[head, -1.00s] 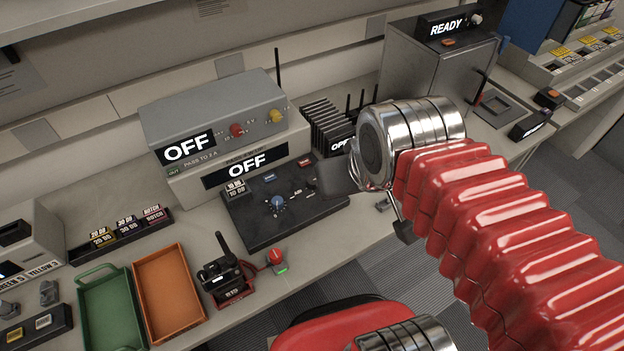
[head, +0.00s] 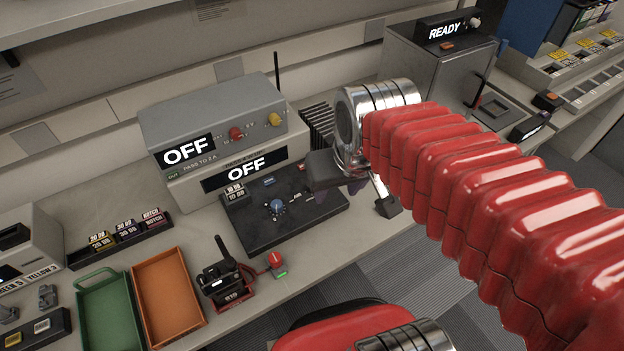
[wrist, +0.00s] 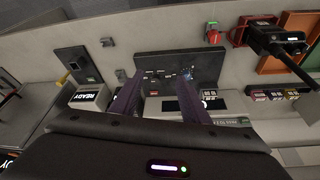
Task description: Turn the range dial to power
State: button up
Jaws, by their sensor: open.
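The blue range dial (head: 277,206) sits in the middle of a flat black panel (head: 262,235) on the bench. Its pointer direction is too small to read. The panel (wrist: 205,56) and the dial (wrist: 188,72) also show in the wrist view, with small labels around the dial. My gripper (head: 330,190) is open and empty, above the panel's right end and to the right of the dial. In the wrist view my gripper's two purple fingers (wrist: 158,85) stand apart, and the right finger's tip appears close to the dial. I cannot tell its height above the panel.
Behind the panel, a grey unit (head: 215,110) with red and yellow knobs stands on a second unit; both displays read OFF. A handheld radio (head: 222,278), a red button (head: 275,259) and orange (head: 168,295) and green trays (head: 108,310) lie left of and in front of the panel.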

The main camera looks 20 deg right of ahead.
jog(key=w+f+n+g, duration=0.2)
jog(key=w+n, duration=0.3)
jog(key=w, duration=0.4)
jog(key=w+f+n+g, duration=0.2)
jog(key=w+n, duration=0.2)
jog(key=w, duration=0.4)
jog(key=shift+w+f+n, duration=0.35)
jog(key=shift+w+n, duration=0.05)
notch_tip(320, 180, down, 14)
jog(key=shift+r, duration=0.1)
dwell(0.5)
jog(key=shift+c, duration=0.7)
jog(key=c, duration=0.9)
